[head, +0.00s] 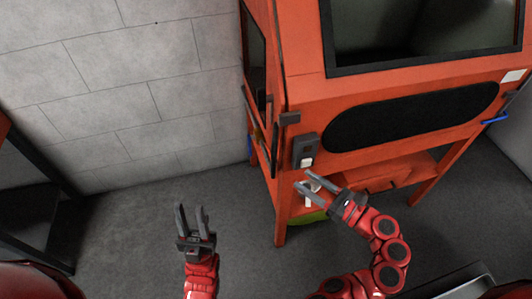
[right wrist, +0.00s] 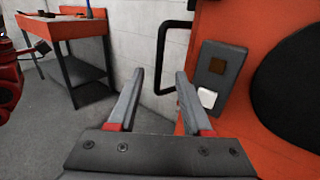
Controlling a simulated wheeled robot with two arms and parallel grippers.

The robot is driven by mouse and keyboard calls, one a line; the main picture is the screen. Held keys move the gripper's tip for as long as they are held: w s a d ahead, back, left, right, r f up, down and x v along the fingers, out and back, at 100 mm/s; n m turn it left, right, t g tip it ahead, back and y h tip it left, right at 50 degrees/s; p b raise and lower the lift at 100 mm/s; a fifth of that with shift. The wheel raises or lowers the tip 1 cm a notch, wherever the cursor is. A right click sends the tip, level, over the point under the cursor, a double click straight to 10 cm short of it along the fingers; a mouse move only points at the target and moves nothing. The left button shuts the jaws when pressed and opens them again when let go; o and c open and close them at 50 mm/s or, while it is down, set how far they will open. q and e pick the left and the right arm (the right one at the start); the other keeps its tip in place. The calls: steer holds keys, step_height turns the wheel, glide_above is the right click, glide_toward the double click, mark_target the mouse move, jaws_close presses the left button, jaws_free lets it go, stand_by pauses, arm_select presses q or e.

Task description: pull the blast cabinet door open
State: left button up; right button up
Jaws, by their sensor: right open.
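The blast cabinet (head: 300,90) is a large orange box on legs, at the upper right in the head view. Its door (head: 266,100), with a dark window, is on the left side, seen edge-on, and looks closed. A black bar handle (right wrist: 160,55) stands out from that side in the right wrist view. My right gripper (head: 306,180) is open and empty, in front of the cabinet's lower left corner. In the right wrist view, its fingertips (right wrist: 160,75) point toward the handle, apparently short of it. My left gripper (head: 191,208) is open and empty, over the floor left of the cabinet.
A grey switch box (head: 305,150) is on the cabinet's front corner, beside a black oval panel (head: 410,117). A grey block wall (head: 130,80) stands behind. Floor (head: 130,235) left of the cabinet is clear.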

steer(key=p+x, duration=0.2)
steer(key=x, duration=1.3)
steer(key=shift+w, duration=0.2)
steer(key=shift+a, duration=0.1)
jaws_close()
stand_by(0.6)
